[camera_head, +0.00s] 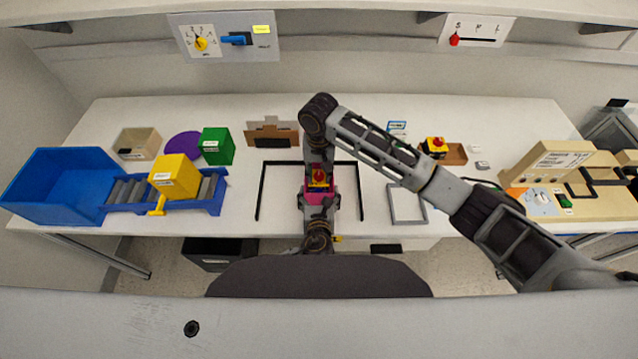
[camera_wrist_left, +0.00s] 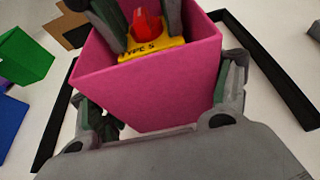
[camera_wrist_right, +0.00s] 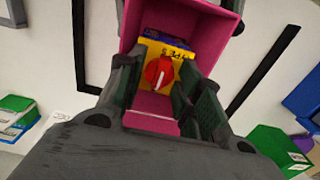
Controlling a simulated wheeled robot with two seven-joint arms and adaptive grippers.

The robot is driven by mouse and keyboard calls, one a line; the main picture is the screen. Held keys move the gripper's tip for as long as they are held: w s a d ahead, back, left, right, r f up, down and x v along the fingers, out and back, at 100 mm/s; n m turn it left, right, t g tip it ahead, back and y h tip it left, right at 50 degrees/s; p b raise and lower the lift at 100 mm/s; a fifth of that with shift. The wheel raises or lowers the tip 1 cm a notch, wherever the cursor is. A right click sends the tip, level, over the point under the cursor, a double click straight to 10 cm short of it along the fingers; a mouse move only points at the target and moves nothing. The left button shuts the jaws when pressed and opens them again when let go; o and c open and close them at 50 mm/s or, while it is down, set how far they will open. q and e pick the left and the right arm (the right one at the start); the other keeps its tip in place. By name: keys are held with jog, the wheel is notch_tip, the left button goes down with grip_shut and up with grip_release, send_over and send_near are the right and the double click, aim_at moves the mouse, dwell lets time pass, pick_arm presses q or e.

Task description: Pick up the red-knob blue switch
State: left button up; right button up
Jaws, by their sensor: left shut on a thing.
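A pink open box (camera_head: 311,198) is at the middle front of the table. In it is the blue switch (camera_wrist_right: 199,43) with a yellow face and a red knob (camera_head: 319,176). My left gripper (camera_head: 319,205) is shut on the box, its fingers on two opposite outer sides in the left wrist view. My right gripper (camera_head: 318,164) reaches into the box mouth from the far side. Its fingers are open, one on each side of the red knob (camera_wrist_right: 158,71). Whether they touch the switch cannot be told. The knob also shows in the left wrist view (camera_wrist_left: 146,22).
A black frame (camera_head: 260,190) lies on the table around the box. Left are a blue bin (camera_head: 50,190), a yellow box (camera_head: 174,177) and a green box (camera_head: 217,146). Right are a grey frame (camera_head: 407,205), another red-knob switch (camera_head: 436,146) and beige equipment (camera_head: 550,165).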

jog(key=shift+c, duration=0.2)
grip_shut()
jog(key=shift+r, duration=0.2)
notch_tip(320, 180, up, 18)
jog(key=shift+f, duration=0.2)
dwell(0.7)
dwell(0.5)
pick_arm(q)
jog(key=o, duration=1.1)
jog(key=shift+c, duration=0.2)
